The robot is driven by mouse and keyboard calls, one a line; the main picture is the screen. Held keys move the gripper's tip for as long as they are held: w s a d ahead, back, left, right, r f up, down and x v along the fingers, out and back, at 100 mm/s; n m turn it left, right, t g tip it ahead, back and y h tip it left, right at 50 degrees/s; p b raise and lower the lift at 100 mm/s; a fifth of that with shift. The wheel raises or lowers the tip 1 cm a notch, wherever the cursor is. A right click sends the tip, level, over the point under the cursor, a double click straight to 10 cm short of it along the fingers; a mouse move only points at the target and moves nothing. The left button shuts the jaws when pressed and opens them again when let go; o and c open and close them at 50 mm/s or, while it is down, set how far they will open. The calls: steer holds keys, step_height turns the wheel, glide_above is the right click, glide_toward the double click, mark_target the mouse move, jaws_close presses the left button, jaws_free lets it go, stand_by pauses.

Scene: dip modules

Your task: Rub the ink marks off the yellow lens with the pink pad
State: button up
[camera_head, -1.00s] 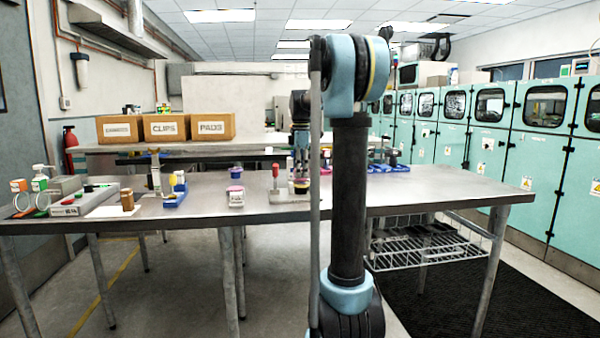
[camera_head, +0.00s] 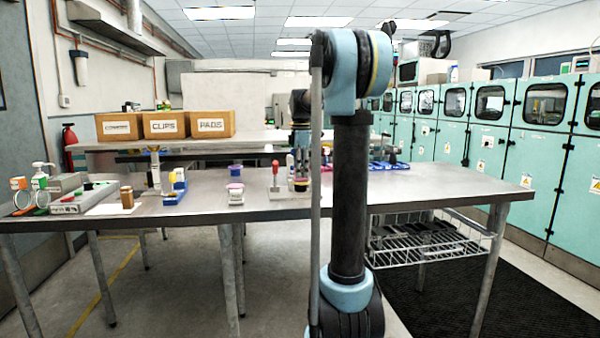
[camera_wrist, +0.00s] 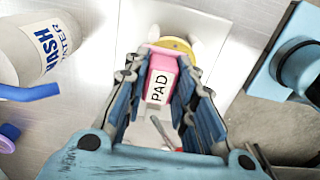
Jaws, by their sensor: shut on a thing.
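My gripper (camera_wrist: 160,108) is shut on the pink pad (camera_wrist: 161,64), a small block with the label PAD facing the wrist camera. The yellow lens (camera_wrist: 178,45) shows as a round yellow edge just beyond the pad's far end. The pad overlaps the lens in the wrist view, and I cannot tell whether they touch. The ink marks are hidden or too small to see. In the head view my gripper (camera_head: 300,158) hangs over the lens's spot on the bench, partly screened by my own arm.
A wash water bottle (camera_wrist: 38,48) stands at the left in the wrist view. A blue fixture (camera_wrist: 285,58) is close on the right.

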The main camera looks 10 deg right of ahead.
mark_target(302, 181)
steer(key=shift+s, duration=0.5)
steer(key=shift+s, duration=0.15)
steer(key=shift+s+f, duration=0.1)
steer(key=shift+s, duration=0.75)
steer(key=shift+d+r, duration=0.2)
steer(key=shift+d, duration=0.05)
steer(key=shift+w, duration=0.2)
steer(key=shift+w, duration=0.95)
